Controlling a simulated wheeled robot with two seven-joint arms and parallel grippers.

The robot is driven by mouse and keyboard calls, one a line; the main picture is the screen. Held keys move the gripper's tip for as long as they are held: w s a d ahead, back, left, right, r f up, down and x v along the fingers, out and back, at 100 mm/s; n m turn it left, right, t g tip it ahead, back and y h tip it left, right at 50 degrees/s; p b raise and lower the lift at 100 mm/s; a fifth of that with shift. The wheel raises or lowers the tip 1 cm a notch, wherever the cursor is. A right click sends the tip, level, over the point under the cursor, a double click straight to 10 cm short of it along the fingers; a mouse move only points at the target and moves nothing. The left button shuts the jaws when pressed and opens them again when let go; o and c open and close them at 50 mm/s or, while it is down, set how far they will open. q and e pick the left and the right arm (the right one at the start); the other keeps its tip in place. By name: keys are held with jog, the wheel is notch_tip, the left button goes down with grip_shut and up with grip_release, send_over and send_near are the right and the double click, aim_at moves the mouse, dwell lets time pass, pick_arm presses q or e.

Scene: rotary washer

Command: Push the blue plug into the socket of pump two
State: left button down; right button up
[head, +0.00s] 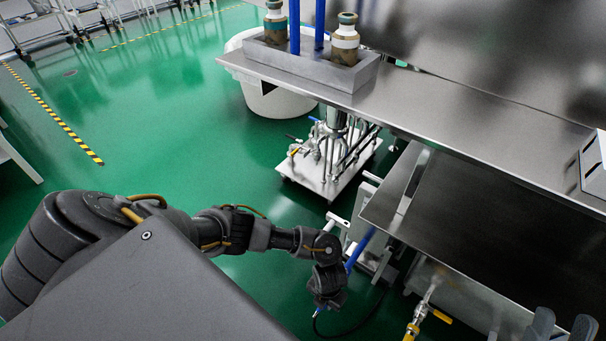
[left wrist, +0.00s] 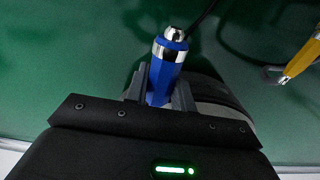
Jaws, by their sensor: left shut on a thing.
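The blue plug (left wrist: 160,85), with a silver ring and a silver tip, is held between the fingers of my left gripper (left wrist: 163,92). Its tip points up and away in the left wrist view, and a dark cable runs near it. In the head view my left gripper (head: 327,290) is beside the bench's lower frame, low over the green floor. Only a small bit of blue shows below it there. My right gripper's two grey fingers (head: 562,327) stand apart at the bottom right edge, with nothing seen between them. I cannot make out pump two or its socket.
A yellow-handled valve (head: 432,314) is right of my left gripper. A blue hose (head: 360,249) stands just behind that gripper. A steel bench (head: 470,136) fills the right. A trolley with piping (head: 335,187) stands farther back. The green floor (head: 170,120) on the left is open.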

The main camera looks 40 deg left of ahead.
pick_arm(q)
jog(key=shift+w+b, duration=0.7)
jog(key=shift+w, duration=1.4)
dwell(0.7)
jog(key=shift+w, duration=0.8)
jog(key=c, duration=1.1)
grip_release()
notch_tip(320, 180, up, 11)
jog(key=p, duration=1)
